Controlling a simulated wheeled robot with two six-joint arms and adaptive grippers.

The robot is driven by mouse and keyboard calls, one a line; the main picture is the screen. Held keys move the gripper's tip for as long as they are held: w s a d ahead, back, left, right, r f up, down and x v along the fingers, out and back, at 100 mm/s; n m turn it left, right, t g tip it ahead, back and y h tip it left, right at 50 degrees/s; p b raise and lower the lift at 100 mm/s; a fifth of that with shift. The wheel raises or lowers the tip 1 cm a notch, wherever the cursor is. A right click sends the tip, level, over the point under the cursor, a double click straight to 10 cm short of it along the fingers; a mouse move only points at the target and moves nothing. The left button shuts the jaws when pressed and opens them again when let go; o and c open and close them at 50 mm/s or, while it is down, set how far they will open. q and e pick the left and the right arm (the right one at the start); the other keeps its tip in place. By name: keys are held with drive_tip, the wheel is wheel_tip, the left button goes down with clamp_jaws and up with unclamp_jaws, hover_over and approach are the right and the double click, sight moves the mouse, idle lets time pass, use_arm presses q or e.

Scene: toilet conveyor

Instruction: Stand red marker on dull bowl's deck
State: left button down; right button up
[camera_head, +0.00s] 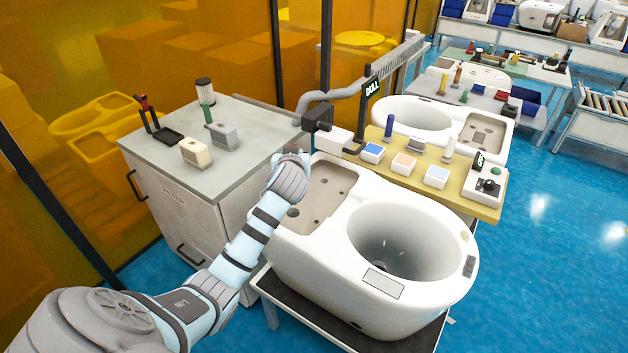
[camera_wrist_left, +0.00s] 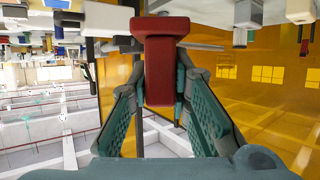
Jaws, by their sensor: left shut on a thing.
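In the wrist view my left gripper (camera_wrist_left: 163,88) is shut on a red marker (camera_wrist_left: 167,62), a thick block-like piece with a wider head, held between the two green finger pads. In the head view my left arm reaches in from the left, and its wrist and gripper (camera_head: 294,163) are beside the rear left corner of the near white bowl's deck (camera_head: 325,188). The fingers and marker are hidden there. The deck is a shallow recess with small holes and looks empty. A black sign reading DULL (camera_head: 372,87) stands on a post behind this bowl. My right gripper is not in view.
A grey cabinet (camera_head: 225,160) on the left carries several small tools and blocks. A yellow board (camera_head: 450,190) with colored pads, a blue peg (camera_head: 389,126) and a white peg (camera_head: 449,147) lies behind the bowl. A second white bowl (camera_head: 420,117) stands beyond it.

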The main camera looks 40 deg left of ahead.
use_arm(q)
drive_tip(key=shift+s+d+r+m+t+h+p, duration=0.15)
drive_tip(key=shift+d+r+m+t+h+p, duration=0.6)
drive_tip(key=shift+d+m+h, duration=0.3)
wheel_tip(320, 180, down, 2)
drive_tip(key=shift+s+d, duration=0.1)
wheel_tip(320, 180, down, 18)
drive_tip(key=b, duration=0.5)
drive_tip(key=shift+f+b, duration=0.2)
drive_tip(key=shift+b, duration=0.2)
drive_tip(key=c, duration=1.5)
unclamp_jaws()
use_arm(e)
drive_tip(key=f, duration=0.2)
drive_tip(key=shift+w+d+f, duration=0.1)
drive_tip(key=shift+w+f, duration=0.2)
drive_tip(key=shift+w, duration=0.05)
